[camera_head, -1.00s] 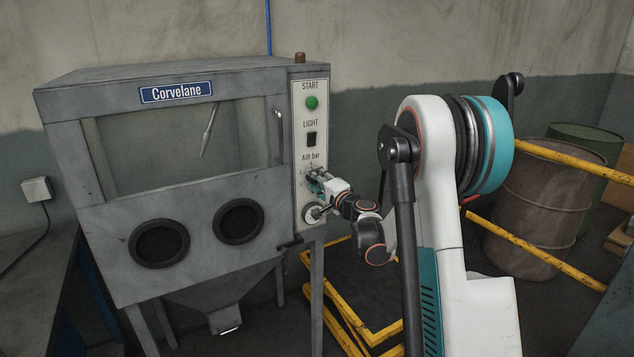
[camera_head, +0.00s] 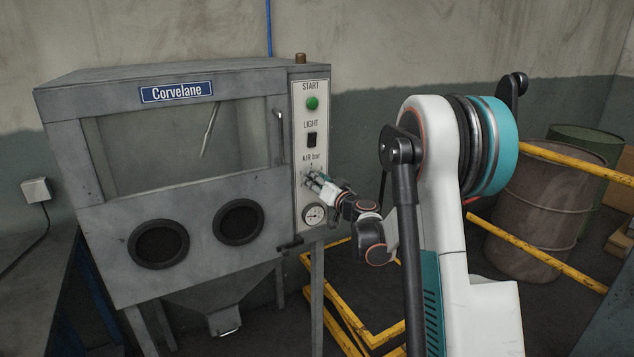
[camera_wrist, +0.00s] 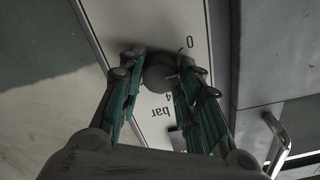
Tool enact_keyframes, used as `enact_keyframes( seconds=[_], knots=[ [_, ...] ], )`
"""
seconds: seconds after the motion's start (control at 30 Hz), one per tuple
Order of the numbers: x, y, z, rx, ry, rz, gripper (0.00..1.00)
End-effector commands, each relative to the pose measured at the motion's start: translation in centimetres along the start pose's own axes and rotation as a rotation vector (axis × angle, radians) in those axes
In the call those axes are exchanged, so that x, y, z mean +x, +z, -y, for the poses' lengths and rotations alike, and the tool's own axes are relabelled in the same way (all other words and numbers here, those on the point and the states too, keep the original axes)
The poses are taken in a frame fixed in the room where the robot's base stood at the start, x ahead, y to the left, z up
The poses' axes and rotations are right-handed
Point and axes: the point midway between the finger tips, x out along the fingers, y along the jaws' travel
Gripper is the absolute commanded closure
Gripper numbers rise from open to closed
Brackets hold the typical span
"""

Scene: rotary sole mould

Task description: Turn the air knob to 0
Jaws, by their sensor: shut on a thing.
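The air knob (camera_wrist: 158,72) is a round grey knob on the white control panel. In the wrist view a 0 mark shows just beyond it, and a 4 and the word "bar" show on its near side, upside down. My gripper (camera_wrist: 158,75) has its two green fingers on either side of the knob, shut on it. In the head view my gripper (camera_head: 312,178) is at the panel below the "AIR bar" label and hides most of the knob. The knob's exact pointer setting is too small and dark to read.
The panel (camera_head: 298,190) also carries a green START button (camera_head: 312,103), a black LIGHT switch (camera_head: 311,139) and a round pressure gauge (camera_head: 314,214) below my gripper. The grey cabinet (camera_head: 190,190) extends left. A yellow rail (camera_head: 560,170) and barrels (camera_head: 535,215) stand at right.

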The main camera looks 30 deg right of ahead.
Motion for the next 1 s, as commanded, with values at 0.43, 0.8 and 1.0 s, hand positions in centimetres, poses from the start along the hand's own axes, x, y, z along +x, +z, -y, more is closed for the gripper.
enact_keyframes(
  seconds=[0.43, 0.8, 1.0],
  knots=[
    [-0.06, 0.13, 0.05, -0.355, 0.0, 0.001, 0.92],
    [-0.05, 0.11, 0.07, -0.484, 0.0, 0.001, 0.92],
    [-0.03, 0.07, 0.07, -0.498, 0.0, 0.0, 0.92]
  ],
)
